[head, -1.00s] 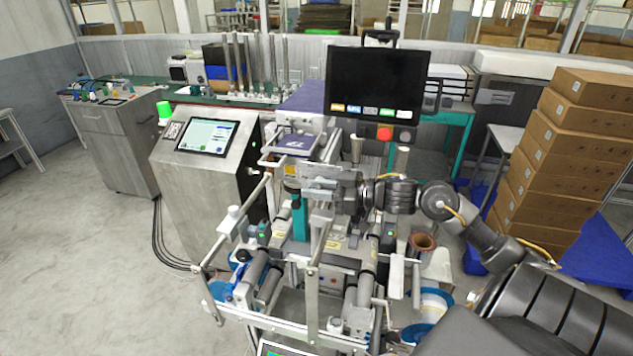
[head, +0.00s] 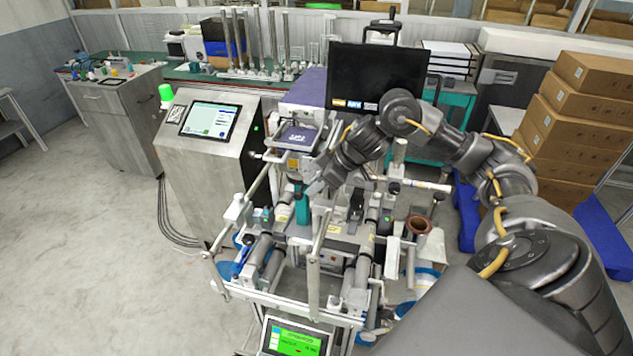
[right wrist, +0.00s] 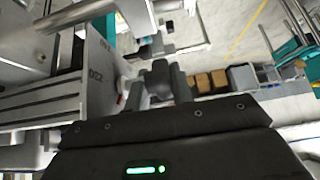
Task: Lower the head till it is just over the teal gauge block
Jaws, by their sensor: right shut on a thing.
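The teal gauge block (head: 302,209) stands upright on the machine's bed. The head (head: 296,166), a grey unit with a yellow label, is above it in the head view. My arm and the crowded parts hide whether there is a gap between them. My right gripper (head: 317,187) is at the right side of the head, close to the block's top. In the right wrist view, its fingers (right wrist: 161,88) are shut on a dark knob (right wrist: 159,76) beside a grey plate with number markings (right wrist: 98,75). My left gripper is not in view.
A metal frame with rails (head: 318,255) surrounds the bed. A black monitor (head: 375,80) stands behind my right arm. A grey cabinet with a screen (head: 210,121) stands to the left. A small green display (head: 293,340) is at the front. Open floor lies at the left.

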